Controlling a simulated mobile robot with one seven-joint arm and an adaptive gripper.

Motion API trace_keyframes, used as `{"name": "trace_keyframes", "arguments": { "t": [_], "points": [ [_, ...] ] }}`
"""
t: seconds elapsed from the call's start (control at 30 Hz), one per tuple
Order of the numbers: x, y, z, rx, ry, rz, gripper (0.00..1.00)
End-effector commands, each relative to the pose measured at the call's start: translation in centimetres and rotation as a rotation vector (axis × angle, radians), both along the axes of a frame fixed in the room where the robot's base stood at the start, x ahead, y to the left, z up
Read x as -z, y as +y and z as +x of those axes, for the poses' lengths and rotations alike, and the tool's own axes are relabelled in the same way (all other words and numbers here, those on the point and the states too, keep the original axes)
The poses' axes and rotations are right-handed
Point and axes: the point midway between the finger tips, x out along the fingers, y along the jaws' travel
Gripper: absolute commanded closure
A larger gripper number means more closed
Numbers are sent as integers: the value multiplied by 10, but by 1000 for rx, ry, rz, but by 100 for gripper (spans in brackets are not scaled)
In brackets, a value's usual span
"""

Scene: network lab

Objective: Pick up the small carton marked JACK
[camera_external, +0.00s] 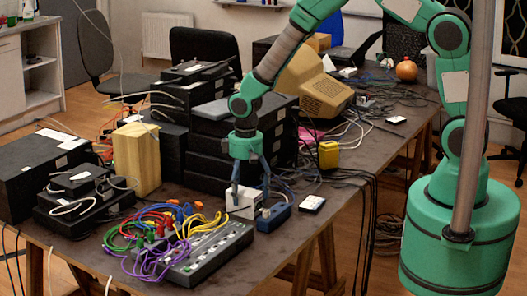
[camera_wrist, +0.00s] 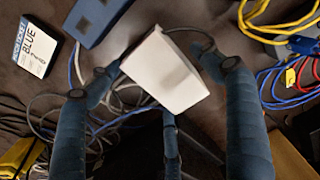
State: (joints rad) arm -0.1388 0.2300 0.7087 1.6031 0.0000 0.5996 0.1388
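A small white carton (camera_external: 243,204) stands on the table below my gripper (camera_external: 250,187). In the wrist view the carton (camera_wrist: 165,72) shows a plain pale face, and no marking on it can be read. My gripper (camera_wrist: 160,75) has its dark blue fingers spread around the carton, one at the left, one at the right and one below it in the picture. The fingers look open, with the tips close to the carton's sides; contact cannot be made out. No carton with a readable JACK mark shows.
A blue block (camera_external: 273,217) stands close beside the carton. A power strip (camera_external: 210,254) with coloured cables is in front, and black equipment stacks (camera_external: 205,150) stand behind. A yellow box (camera_external: 328,155) is further right.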

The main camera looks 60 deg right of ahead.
Motion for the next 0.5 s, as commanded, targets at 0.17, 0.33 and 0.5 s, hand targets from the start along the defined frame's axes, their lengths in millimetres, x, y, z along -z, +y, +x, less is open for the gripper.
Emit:
{"name": "trace_keyframes", "arguments": {
  "t": [0.17,0.33,0.5],
  "points": [
    [0,0,0,0,0,0,61],
    [0,0,0,0,0,0,70],
    [-2,0,0,0,0,0,70]
  ]
}}
